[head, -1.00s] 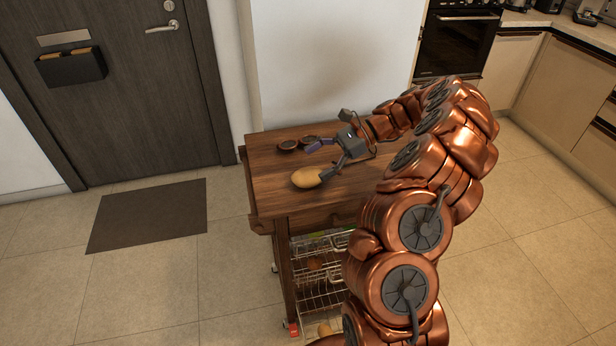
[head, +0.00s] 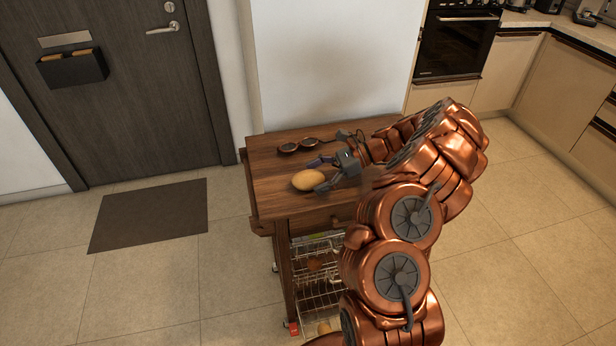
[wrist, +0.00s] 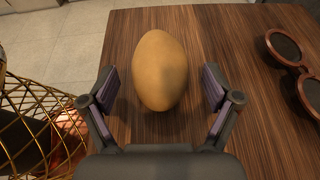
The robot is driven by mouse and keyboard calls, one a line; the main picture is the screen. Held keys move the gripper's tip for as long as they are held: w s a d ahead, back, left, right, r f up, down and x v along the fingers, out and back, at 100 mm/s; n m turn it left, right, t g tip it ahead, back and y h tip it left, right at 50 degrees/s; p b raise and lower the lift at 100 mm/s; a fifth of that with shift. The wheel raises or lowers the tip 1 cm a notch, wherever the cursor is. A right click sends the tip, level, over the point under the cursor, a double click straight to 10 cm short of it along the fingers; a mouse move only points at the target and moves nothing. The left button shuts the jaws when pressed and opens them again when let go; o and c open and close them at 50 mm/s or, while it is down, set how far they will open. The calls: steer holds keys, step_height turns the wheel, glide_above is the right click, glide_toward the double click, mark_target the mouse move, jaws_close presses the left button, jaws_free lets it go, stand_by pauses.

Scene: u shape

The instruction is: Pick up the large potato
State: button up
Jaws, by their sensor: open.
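The large potato (head: 308,180) is a smooth tan oval lying on the wooden top of the kitchen cart (head: 272,165), near its left end. In the wrist view the potato (wrist: 160,70) lies upright in the picture, ahead of and partly between the two fingers. My gripper (head: 321,174) is open, low over the cart top, just right of the potato. In the wrist view my gripper (wrist: 162,92) has a finger on each side with a visible gap to the potato, and nothing is held.
Sunglasses (head: 298,145) lie on the cart top behind the potato, and also show at the right of the wrist view (wrist: 290,52). Wire baskets (head: 318,280) hang under the top. A wall (head: 335,70) stands behind the cart. The floor left of it is clear around a dark mat (head: 148,215).

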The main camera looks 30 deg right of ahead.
steer(key=shift+x, duration=1.2)
steer(key=c, duration=1.4)
steer(key=shift+r, duration=0.1)
